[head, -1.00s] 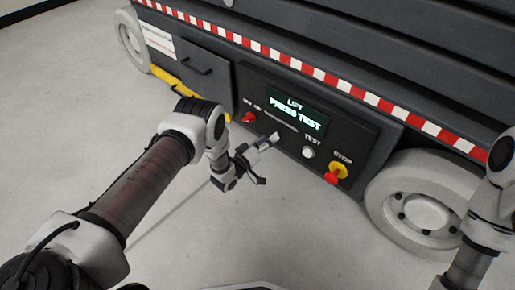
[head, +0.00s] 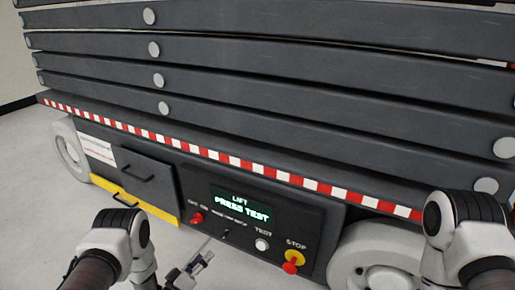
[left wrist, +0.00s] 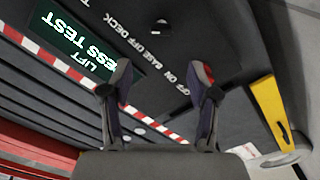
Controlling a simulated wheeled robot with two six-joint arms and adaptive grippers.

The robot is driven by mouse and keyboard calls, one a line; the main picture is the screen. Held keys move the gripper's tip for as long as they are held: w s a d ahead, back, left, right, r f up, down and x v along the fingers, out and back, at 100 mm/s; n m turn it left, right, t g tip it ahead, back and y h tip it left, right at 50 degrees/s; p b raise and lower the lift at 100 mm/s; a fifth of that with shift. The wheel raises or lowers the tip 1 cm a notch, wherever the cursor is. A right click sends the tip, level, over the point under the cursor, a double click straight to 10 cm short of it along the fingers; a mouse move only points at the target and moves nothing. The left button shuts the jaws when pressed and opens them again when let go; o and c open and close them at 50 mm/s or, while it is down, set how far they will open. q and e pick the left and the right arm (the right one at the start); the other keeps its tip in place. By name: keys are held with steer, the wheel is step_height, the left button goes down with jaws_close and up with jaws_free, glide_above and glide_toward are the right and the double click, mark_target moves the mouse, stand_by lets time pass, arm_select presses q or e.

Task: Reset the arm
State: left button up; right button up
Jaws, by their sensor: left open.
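My left arm comes in from the lower left in the head view. Its gripper (head: 195,268) is open and empty, in front of and below the lift's control panel (head: 262,232) from this angle. In the left wrist view the two fingers (left wrist: 161,85) stand apart with nothing between them, and the panel lies beyond. The display (head: 241,208) reads "LIFT PRESS TEST" and shows upside down in the left wrist view (left wrist: 72,40). My right arm shows at the lower right of the head view; its gripper is out of view.
The panel carries a red knob (head: 197,217), a small toggle (head: 226,233), a white TEST button (head: 262,244) and a red STOP button (head: 291,267) on yellow. Wheels (head: 70,150) flank the lift's base. Bare floor (head: 35,195) lies at left.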

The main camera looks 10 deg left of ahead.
arm_select(q)
steer(key=d+r+g+p, duration=0.1)
steer(key=d+r+p, duration=0.2)
steer(key=r+p, duration=0.35)
steer(key=s+a+f+m+g+y, duration=0.15)
steer(key=s+g, duration=0.35)
steer(key=s, duration=0.6)
steer(key=s+a+f+m+g+y+p, duration=0.1)
steer(key=s+g+y, duration=0.3)
steer(key=s, duration=0.8)
steer(key=s+a+f+m+g+y, duration=0.1)
steer(key=s+g, duration=0.5)
steer(key=s, duration=0.5)
step_height(320, 180, up, 38)
steer(key=s+m+g+p, duration=0.1)
steer(key=p, duration=3.7)
steer(key=shift+d, duration=0.2)
